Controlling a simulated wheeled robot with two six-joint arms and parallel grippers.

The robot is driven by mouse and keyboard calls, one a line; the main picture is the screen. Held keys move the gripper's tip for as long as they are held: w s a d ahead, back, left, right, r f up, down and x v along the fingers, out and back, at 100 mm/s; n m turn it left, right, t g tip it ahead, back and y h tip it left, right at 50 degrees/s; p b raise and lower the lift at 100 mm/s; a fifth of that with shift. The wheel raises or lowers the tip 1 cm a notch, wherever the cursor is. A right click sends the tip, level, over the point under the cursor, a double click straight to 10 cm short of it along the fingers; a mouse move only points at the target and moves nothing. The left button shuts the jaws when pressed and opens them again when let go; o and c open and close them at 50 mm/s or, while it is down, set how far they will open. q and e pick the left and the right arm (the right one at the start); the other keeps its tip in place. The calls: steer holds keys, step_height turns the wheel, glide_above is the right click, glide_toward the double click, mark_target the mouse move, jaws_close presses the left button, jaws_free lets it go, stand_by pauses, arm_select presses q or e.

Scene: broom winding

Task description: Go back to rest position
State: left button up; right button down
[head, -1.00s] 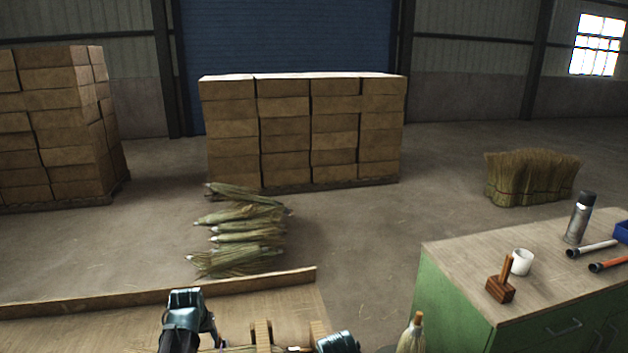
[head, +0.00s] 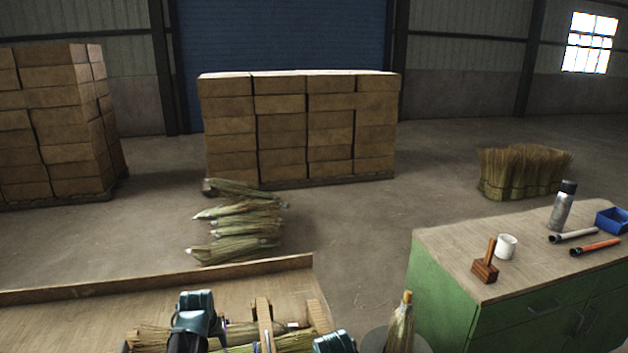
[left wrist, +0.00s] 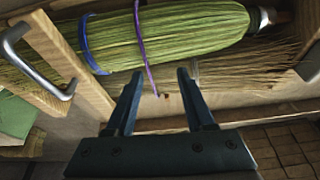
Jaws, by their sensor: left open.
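My left gripper (left wrist: 156,85) is open in the left wrist view, with nothing between its two dark fingers. The fingertips point at a green straw bundle (left wrist: 190,35) with a blue band (left wrist: 86,45) and a purple band (left wrist: 141,50). They look apart from it. A browner straw bundle (left wrist: 245,68) lies beside the green one. In the head view my left arm (head: 195,312) is over the wooden workbench (head: 110,300), and its fingertips are hidden. Part of my right arm (head: 335,342) shows at the bottom edge, without its fingers.
Wooden uprights (head: 264,318) with straw around them stand on the bench. A green cabinet (head: 440,295) at the right carries a mug (head: 506,246), a mallet (head: 485,268), a flask (head: 562,210) and a blue bin (head: 612,220). A broom (head: 400,325) stands between bench and cabinet.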

arm_select(q)
steer(key=s+d+f+m+g, duration=0.1)
steer(key=s+d+m+g, duration=0.3)
steer(key=s+d, duration=1.4)
steer(key=d+m, duration=0.2)
steer(key=d, duration=0.1)
steer(key=shift+s+y, duration=0.3)
